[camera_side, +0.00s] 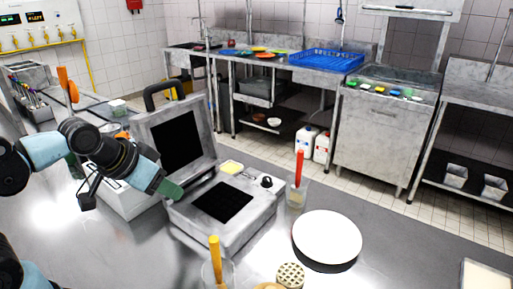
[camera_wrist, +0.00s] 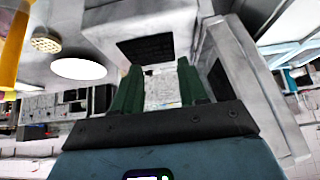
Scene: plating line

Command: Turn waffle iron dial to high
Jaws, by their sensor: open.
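The waffle iron (camera_side: 182,222) stands on the steel counter with its lid (camera_side: 152,112) raised and its dark lower plate (camera_side: 222,201) bare. Its dial (camera_side: 267,181), a black knob with a light mark, is at the back right corner of the base. My gripper (camera_side: 173,190) has green fingers and is at the iron's left side, low in front of the lid, apart from the dial. In the wrist view my gripper (camera_wrist: 158,88) is open and empty, with the iron's dark plate (camera_wrist: 147,48) beyond the fingers. I cannot make out the dial there.
A cup with a red-handled tool (camera_side: 299,168) stands just right of the dial. A white plate (camera_side: 327,236) lies to the right. A yellow-handled tool (camera_side: 215,250) and a round waffle (camera_side: 290,276) are in front. A yellow block (camera_side: 231,167) lies behind the lower plate.

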